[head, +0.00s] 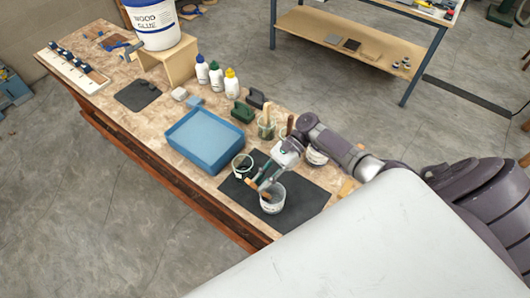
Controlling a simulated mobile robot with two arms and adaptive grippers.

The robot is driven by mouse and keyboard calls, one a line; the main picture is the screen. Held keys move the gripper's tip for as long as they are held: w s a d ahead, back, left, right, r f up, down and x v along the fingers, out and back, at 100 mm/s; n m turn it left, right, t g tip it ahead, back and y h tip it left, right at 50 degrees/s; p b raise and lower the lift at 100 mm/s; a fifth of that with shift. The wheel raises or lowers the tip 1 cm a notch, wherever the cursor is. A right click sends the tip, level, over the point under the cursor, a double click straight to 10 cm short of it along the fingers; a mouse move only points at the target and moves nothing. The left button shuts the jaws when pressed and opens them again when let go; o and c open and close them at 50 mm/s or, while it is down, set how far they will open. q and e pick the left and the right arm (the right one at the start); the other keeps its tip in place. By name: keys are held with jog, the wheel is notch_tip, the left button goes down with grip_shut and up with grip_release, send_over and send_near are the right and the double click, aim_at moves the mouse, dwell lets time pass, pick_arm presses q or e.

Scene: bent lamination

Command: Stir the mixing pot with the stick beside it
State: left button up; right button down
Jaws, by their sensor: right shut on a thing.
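The mixing pot (272,205), a small whitish translucent tub, stands upright on a dark mat near the table's front edge. My right gripper (259,180) reaches in from the right and points down over the pot's left rim. It is shut on a thin brown wooden stick (265,194). The stick is tilted, and its lower part appears to be inside the pot's opening. The contents and the stick's lower tip are too small to make out. My left gripper is not in view.
A second tub (242,166) with dark contents stands close left of the pot. A blue tray (203,139) lies farther left. Behind are a jar with sticks (266,128) and several bottles (216,77). The dark mat (303,205) is bare right of the pot.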

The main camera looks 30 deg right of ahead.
jog(key=shift+w+a+r, duration=0.1)
jog(key=shift+a+r, duration=0.15)
jog(key=shift+r, duration=0.35)
jog(key=shift+s+a+r, duration=0.1)
jog(key=shift+a+r, duration=0.15)
jog(key=shift+r, duration=0.4)
jog(key=shift+w+a+r, duration=0.1)
jog(key=shift+a+r, duration=0.15)
jog(key=shift+r, duration=0.35)
jog(key=shift+r, duration=2.5)
